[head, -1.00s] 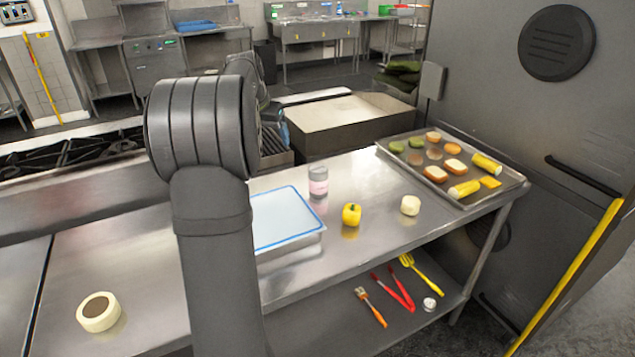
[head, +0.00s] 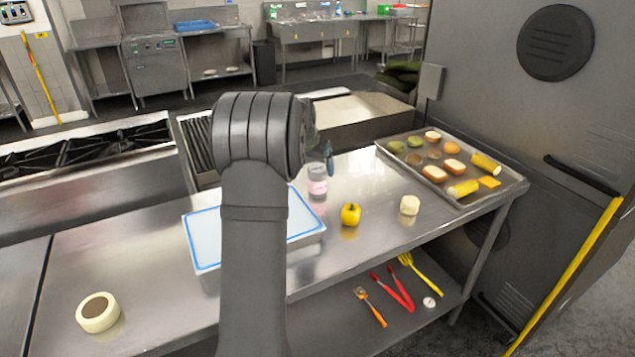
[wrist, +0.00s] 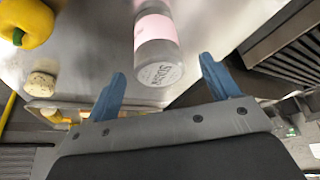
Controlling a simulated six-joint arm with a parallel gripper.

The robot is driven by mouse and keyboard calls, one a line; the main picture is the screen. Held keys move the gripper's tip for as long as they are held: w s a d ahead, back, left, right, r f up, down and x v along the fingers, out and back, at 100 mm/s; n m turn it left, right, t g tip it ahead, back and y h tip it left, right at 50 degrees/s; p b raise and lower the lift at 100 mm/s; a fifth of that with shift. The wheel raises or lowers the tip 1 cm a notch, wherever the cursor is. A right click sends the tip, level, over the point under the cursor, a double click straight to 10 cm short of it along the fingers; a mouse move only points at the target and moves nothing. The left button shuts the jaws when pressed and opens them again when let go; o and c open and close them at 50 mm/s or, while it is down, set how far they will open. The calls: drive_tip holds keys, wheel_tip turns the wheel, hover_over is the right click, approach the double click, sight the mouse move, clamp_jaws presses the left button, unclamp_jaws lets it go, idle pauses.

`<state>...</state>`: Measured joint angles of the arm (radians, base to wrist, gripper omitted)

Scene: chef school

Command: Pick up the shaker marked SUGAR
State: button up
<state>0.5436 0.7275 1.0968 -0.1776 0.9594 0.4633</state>
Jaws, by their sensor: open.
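The shaker (head: 317,181) is a clear cylinder with a pink band, upright on the steel table behind the yellow pepper. In the wrist view the shaker (wrist: 157,48) lies ahead of my gripper, with lettering on its end that I cannot read surely. My gripper (wrist: 162,82) has its two blue fingers apart, with the shaker's lettered end close to the gap between them. No contact shows. In the head view one blue finger of my gripper (head: 328,158) shows just beyond the shaker; the rest is hidden behind my arm.
A yellow pepper (head: 350,215) and a pale round item (head: 409,205) stand right of the shaker. A blue-rimmed white tray (head: 205,250) is at left, partly behind my arm. A food-filled baking tray (head: 515,187) sits at the right end. A tape roll (head: 97,312) is front left.

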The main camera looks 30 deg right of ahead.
drive_tip(key=x, duration=0.5)
drive_tip(key=shift+d+f, duration=0.15)
drive_tip(key=shift+f, duration=0.2)
drive_tip(key=c, duration=1.2)
drive_tip(key=shift+o, duration=0.2)
drive_tip(key=shift+r, duration=0.15)
